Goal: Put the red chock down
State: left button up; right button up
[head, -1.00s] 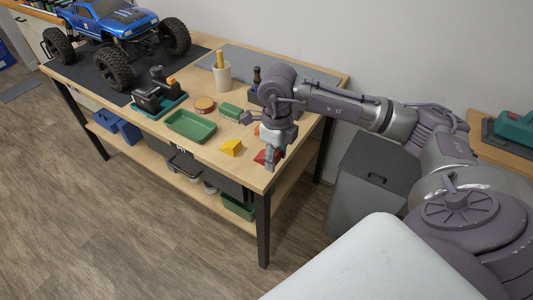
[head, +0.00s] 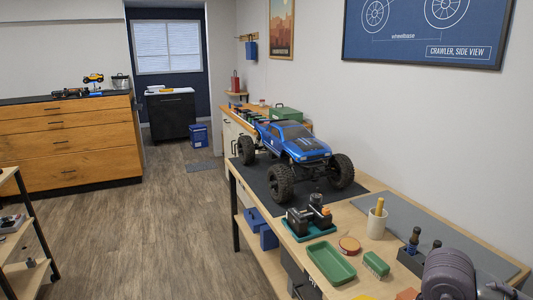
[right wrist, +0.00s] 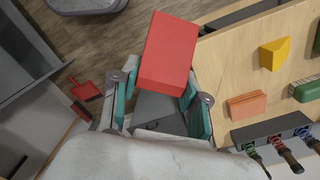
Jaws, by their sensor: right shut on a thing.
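The red chock (right wrist: 168,55) is in the right wrist view, held between the teal-padded fingers of my right gripper (right wrist: 158,92). Its far end sticks out past the fingertips. In that view it overlaps the edge of the wooden bench top (right wrist: 222,65), with floor behind its left part; its height above the bench is unclear. In the head view only part of my right arm (head: 448,275) shows at the lower right; the chock and right gripper are outside it. My left gripper is in neither current view.
Farther along are a green tray (head: 330,262), a mug (head: 377,224) and a blue truck (head: 298,143). Bare wood shows between the small items.

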jog(key=s+a+r+n, duration=0.1)
jog(key=a+n, duration=0.2)
jog(key=n, duration=0.7)
jog(key=s+a+r+n+p, duration=0.1)
jog(key=a+n, duration=0.3)
jog(key=n, duration=0.7)
jog(key=shift+s+a+n+p, duration=0.15)
jog(key=shift+a+n+p, duration=0.15)
jog(key=shift+d+r, duration=0.1)
